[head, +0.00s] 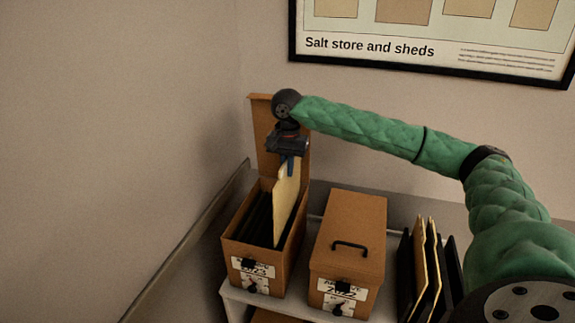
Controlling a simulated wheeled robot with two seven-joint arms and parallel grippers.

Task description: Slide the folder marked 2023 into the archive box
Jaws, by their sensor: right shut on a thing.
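My right gripper (289,160) reaches in from the right and points down over the open archive box (240,251). It is shut on a cream folder (286,203), which stands upright with its lower part inside the box. The open brown box has its lid (263,135) raised at the back, dark folders (258,220) inside on the left, and a front label that seems to read 2023. No marking on the held folder can be read from here. My left gripper is not in view.
A closed brown box (350,225) with a black handle, labelled 2022, stands just right of the open box on a light shelf (270,304). Several dark and cream folders (424,265) stand upright further right. A wall is close on the left.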

